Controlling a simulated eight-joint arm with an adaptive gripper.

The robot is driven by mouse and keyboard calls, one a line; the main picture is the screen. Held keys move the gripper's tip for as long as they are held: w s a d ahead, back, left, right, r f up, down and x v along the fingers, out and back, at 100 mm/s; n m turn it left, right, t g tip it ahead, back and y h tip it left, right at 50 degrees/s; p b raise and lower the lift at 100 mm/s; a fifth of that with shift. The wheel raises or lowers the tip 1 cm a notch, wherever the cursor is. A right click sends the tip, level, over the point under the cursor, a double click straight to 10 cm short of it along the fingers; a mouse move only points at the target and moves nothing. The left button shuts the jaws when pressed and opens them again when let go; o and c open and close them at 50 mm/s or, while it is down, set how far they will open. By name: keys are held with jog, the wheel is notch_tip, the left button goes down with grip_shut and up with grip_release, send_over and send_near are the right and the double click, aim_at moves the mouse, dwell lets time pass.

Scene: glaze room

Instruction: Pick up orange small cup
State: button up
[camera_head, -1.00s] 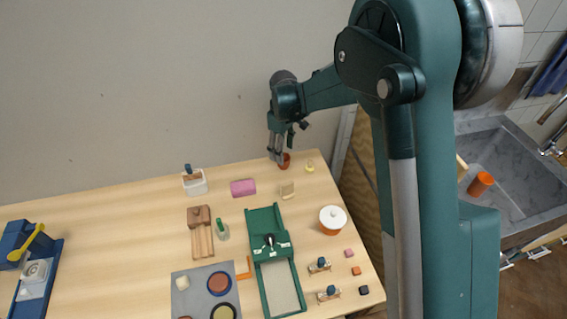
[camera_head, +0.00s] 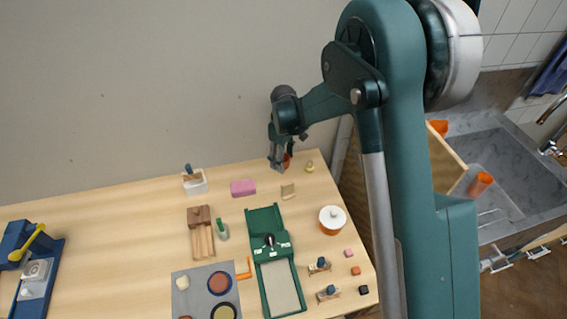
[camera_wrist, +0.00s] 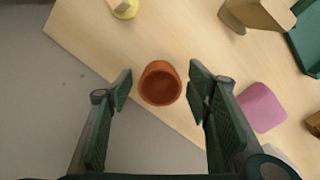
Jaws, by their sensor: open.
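The orange small cup (camera_wrist: 160,88) stands upright near the table's back edge, its open mouth facing the wrist camera. In the head view the cup (camera_head: 288,158) shows only partly behind my gripper (camera_head: 278,163). In the wrist view the two fingers of my gripper (camera_wrist: 162,84) are spread wide, one on each side of the cup. There is a visible gap between each finger and the cup. Nothing is held. How far the fingertips are above the tabletop is hard to tell.
A small yellow object (camera_head: 309,167) stands right of the cup. A pink block (camera_head: 243,188) and a tan piece (camera_head: 288,191) lie nearby. The wall is close behind.

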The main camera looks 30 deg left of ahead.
dwell(0.5)
jog(key=c, duration=1)
jog(key=shift+c, duration=0.2)
jog(key=shift+r, duration=0.15)
notch_tip(320, 180, up, 10)
dwell(0.4)
